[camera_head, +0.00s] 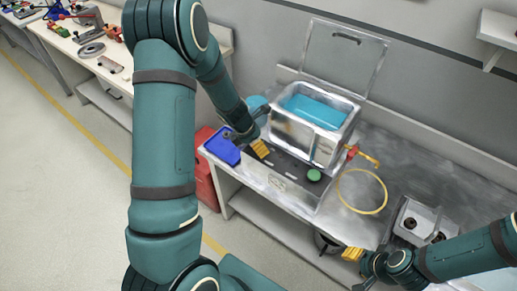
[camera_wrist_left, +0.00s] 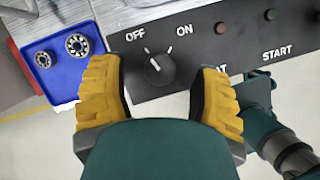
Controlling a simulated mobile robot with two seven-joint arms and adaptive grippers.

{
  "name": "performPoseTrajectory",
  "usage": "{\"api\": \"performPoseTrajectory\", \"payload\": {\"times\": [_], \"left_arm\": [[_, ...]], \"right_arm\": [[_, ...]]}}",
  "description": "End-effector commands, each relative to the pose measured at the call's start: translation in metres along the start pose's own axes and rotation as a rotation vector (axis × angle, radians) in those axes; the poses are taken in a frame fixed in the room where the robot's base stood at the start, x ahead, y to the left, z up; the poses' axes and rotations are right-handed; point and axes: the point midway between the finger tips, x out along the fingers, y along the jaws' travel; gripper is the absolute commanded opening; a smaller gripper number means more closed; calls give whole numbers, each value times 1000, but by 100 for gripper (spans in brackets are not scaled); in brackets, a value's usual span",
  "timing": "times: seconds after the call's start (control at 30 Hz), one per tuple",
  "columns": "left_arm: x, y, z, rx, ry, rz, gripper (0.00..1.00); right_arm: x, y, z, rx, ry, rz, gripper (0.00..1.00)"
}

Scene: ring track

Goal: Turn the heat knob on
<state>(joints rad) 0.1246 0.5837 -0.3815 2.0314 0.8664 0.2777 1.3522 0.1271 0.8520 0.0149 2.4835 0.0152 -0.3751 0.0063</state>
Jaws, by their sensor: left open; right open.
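The heat knob (camera_wrist_left: 158,69) is a round black dial on the dark control panel (camera_wrist_left: 212,45) in the left wrist view. Its white mark seems to point up and left, toward OFF; ON is printed to its right. My left gripper (camera_wrist_left: 161,92) is open, with yellow-padded fingers on either side of the knob. No contact shows. In the head view my left gripper (camera_head: 257,147) is at the left part of the panel front; the knob is not distinguishable there. My right gripper (camera_head: 361,259) is open at the bench's lower right, away from the panel.
A metal tank (camera_head: 297,132) with blue liquid and a raised lid stands behind the panel. A blue tray (camera_wrist_left: 58,75) with bearings lies left of the panel. A green button (camera_head: 314,175) and a yellow ring (camera_head: 383,205) are to the right. A red container (camera_head: 208,178) stands beside the bench.

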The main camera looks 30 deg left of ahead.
Motion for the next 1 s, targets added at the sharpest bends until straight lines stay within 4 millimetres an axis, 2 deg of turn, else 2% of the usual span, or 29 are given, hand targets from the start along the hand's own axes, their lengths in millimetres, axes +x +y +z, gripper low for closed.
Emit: {"api": "performPoseTrajectory", "payload": {"times": [0.03,0.17,0.5,0.57,0.6,0.7,1.0], "left_arm": [[7,0,-1,0,0,0,63],[14,0,0,1,0,0,63],[16,0,0,1,-1,0,65],[16,0,0,1,-1,0,44],[16,0,0,1,-1,0,30],[16,0,0,1,0,0,0],[16,0,0,19,0,-9,0]], "right_arm": [[3,1,1,-1,-2,0,47],[4,2,3,-2,-5,-1,47],[4,2,3,-3,-6,-1,47],[4,2,3,-3,-6,-1,47],[4,2,3,-2,-6,-1,47],[4,2,3,-3,-6,-1,47],[3,1,2,-2,-5,-1,47]]}}
